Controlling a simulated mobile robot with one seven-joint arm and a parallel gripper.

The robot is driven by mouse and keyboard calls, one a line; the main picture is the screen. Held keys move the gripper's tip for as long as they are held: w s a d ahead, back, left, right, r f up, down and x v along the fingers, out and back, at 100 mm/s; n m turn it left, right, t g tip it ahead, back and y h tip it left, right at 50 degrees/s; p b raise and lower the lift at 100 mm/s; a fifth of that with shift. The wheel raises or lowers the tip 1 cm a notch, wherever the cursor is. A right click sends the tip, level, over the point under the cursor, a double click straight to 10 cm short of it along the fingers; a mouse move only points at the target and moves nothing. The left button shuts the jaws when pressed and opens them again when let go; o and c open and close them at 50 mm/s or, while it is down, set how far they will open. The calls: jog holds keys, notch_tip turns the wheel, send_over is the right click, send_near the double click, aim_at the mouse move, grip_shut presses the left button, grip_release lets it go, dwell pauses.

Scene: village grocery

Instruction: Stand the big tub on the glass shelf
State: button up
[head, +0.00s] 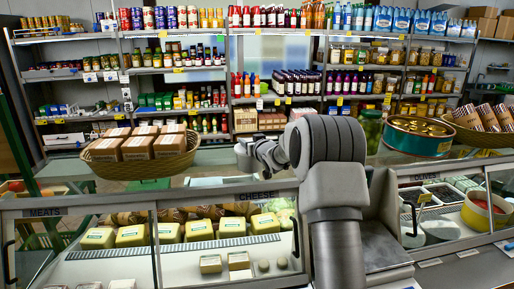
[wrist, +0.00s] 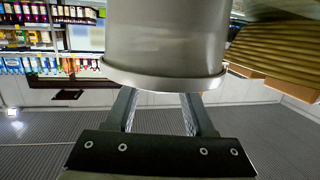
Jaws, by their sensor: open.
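The wrist view is upside down. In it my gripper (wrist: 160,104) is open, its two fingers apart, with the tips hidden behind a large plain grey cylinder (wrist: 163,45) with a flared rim. The glass shelf (head: 290,184) runs along the counter top, partly hidden behind my arm.
A wicker basket (head: 105,168) of brown boxes stands left on the glass; it also shows in the wrist view (wrist: 275,40). A teal round tin (head: 415,146), a green jar (head: 371,125) and another basket (head: 478,138) stand right. Cheeses (head: 200,229) fill the case below. Stocked shelves stand behind.

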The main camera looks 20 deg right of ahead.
jog(key=s+a+r+g+h+b, duration=0.1)
jog(key=s+a+r+g, duration=0.15)
jog(key=s, duration=0.75)
jog(key=s+a+r+m+g+h, duration=0.1)
jog(key=s+a, duration=0.2)
jog(key=s, duration=0.7)
jog(key=s+a+r+g+h+b, duration=0.1)
jog(key=s+a+r+g, duration=0.15)
jog(key=s, duration=0.75)
jog(key=s+a+f+g+y, duration=0.1)
jog(key=s+a+f+g, duration=0.1)
jog(key=s, duration=0.9)
jog(key=s+a+f+n+g+y, duration=0.1)
jog(key=s+a+f, duration=0.4)
jog(key=s, duration=0.6)
jog(key=shift+s+a+g+y, duration=0.35)
jog(key=shift+a+g+y, duration=0.15)
jog(key=shift+g, duration=0.3)
jog(key=shift+f, duration=0.15)
